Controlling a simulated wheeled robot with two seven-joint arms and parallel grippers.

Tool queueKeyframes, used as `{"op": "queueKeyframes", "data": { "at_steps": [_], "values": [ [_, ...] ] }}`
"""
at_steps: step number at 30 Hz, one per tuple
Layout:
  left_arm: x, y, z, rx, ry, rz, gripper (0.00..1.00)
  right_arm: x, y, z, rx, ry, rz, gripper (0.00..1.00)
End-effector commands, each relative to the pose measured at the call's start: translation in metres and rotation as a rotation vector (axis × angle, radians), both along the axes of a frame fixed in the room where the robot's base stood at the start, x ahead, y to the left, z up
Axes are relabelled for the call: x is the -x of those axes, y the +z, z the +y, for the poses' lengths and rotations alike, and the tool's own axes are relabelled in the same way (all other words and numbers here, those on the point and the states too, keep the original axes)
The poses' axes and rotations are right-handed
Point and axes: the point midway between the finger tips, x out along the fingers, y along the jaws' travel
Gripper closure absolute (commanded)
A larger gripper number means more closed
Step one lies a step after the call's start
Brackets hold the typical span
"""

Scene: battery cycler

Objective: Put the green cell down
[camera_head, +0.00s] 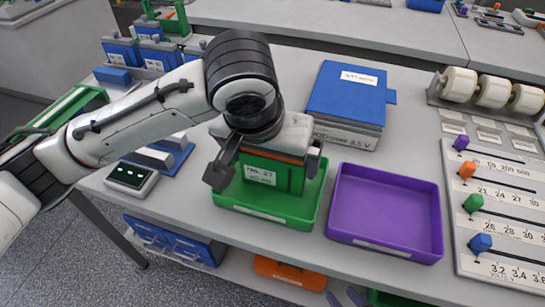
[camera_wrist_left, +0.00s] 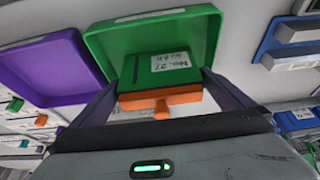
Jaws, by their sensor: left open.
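The green cell (camera_head: 272,176) is a green block with a white label and an orange top edge. It is in the green tray (camera_head: 262,217), and an orange tab on it shows in the left wrist view (camera_wrist_left: 162,109). My left gripper (camera_head: 266,165) is open, with one finger on each side of the cell; the wrist view shows space beside both fingers. The gripper body hides the cell's top in the head view. Two dark fingertip-like shapes at the bottom edge (camera_head: 346,297) may be my right gripper, mostly cut off.
A purple tray (camera_head: 385,211) stands right beside the green tray and is empty. A blue-topped box (camera_head: 347,98) is behind. A panel with coloured sliders (camera_head: 497,210) is at the right. A small device with a green display (camera_head: 131,176) is at the left.

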Motion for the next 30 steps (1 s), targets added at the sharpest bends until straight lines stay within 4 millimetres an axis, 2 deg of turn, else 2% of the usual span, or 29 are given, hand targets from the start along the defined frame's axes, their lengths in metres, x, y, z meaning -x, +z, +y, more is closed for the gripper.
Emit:
{"op": "queueKeyframes", "data": {
  "at_steps": [12, 15, 21, 30],
  "values": [
    [0.029, 0.08, 0.009, 0.001, -0.001, -0.008, 0.0, 0.002, 0.009, 0.0, 0.0, 0.0, 0.005, 0.67],
    [0.035, 0.094, 0.011, -0.001, -0.002, -0.007, 0.0, 0.002, 0.012, 0.0, 0.0, 0.0, 0.005, 0.67],
    [0.042, 0.108, 0.013, -0.001, -0.001, -0.003, 0.0, 0.002, 0.015, 0.0, 0.001, 0.0, 0.006, 0.67],
    [0.043, 0.109, 0.013, 0.0, -0.001, -0.002, 0.0, 0.002, 0.015, 0.0, 0.001, 0.0, 0.006, 0.67]
  ]
}}
